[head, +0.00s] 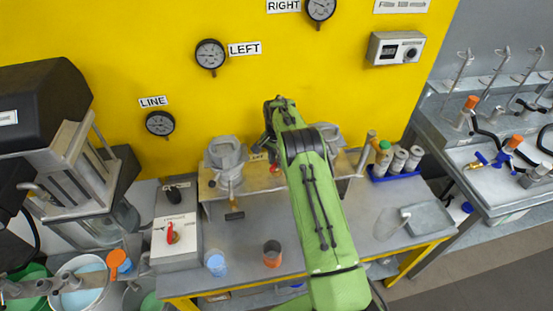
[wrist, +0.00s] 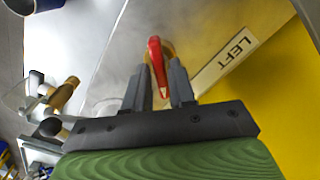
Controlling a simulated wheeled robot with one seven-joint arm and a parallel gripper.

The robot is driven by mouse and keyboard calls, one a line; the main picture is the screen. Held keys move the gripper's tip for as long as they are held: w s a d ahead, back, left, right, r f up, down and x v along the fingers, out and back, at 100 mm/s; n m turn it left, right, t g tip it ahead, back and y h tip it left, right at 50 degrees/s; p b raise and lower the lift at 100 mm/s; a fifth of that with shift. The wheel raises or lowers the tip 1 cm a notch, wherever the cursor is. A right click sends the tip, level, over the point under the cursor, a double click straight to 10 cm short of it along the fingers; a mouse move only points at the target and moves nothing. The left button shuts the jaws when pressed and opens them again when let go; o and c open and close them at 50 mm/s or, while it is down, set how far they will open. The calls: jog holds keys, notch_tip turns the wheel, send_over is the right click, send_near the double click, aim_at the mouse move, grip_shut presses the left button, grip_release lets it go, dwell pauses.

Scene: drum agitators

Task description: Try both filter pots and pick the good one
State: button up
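The left filter pot (head: 225,153) is a grey metal housing on the bench stand, under the LEFT gauge (head: 210,54). The right filter pot (head: 331,139) is partly hidden behind my arm. My gripper (wrist: 160,84) points down at the stand between the pots. A red lever (wrist: 156,62) lies between its two fingers, beside a LEFT label (wrist: 224,62). The fingers stand apart on both sides of the lever, with a narrow gap showing at the right. In the head view my arm hides most of the gripper. The RIGHT gauge (head: 320,8) is on the yellow wall.
A grey box with a red knob (head: 173,236) stands at the bench's left. A blue cup (head: 215,263) and a brown cup (head: 271,254) stand at the front. A blue rack (head: 384,177) of cylinders and a grey tray (head: 428,218) are at right. The LINE gauge (head: 160,123) is on the wall.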

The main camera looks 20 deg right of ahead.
grip_shut()
jog(key=n+b, duration=0.2)
jog(key=n, duration=0.1)
jog(key=shift+w, duration=0.1)
jog(key=n+b, duration=0.1)
jog(key=n, duration=0.3)
jog(key=shift+n, duration=0.4)
jog(key=n, duration=0.5)
jog(key=shift+r, duration=0.1)
jog(key=shift+n, duration=2.5)
